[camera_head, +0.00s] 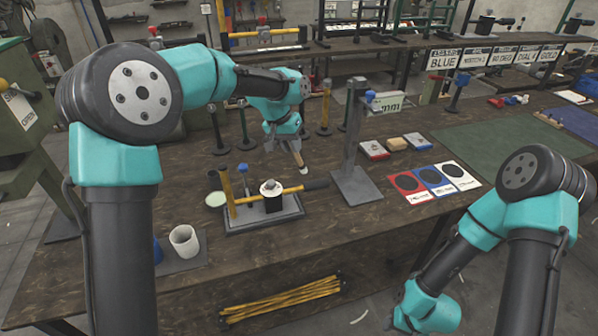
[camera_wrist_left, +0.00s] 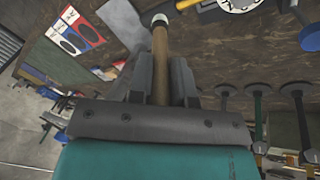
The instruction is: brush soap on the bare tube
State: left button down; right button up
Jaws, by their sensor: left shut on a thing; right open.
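My left gripper (camera_head: 292,145) is shut on a brush (camera_head: 301,159) with a wooden handle and a pale tip, held above the table behind the fixture. In the left wrist view the wooden handle (camera_wrist_left: 160,62) stands between the two grey fingers (camera_wrist_left: 162,82). A dark base plate (camera_head: 262,217) carries a yellow upright post (camera_head: 228,192) and a level yellow tube with a black end (camera_head: 290,189). I cannot tell which tube is the bare one. A shallow dish with pale green content (camera_head: 216,199) sits left of the plate. My right gripper's fingers are not visible.
A grey post on a foot (camera_head: 354,184) stands right of the brush. A white cup (camera_head: 185,241) is at the front left. Small boxes (camera_head: 397,144) and coloured cards (camera_head: 431,179) lie to the right. A green mat (camera_head: 500,137) lies beyond them.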

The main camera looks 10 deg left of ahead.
pick_arm(q)
jog(key=shift+t, duration=0.3)
jog(key=r, duration=0.1)
jog(key=w+a+r, duration=0.1)
jog(key=a+r, duration=0.1)
jog(key=r, duration=0.1)
jog(key=shift+w, duration=0.15)
jog(key=shift+f, duration=2.5)
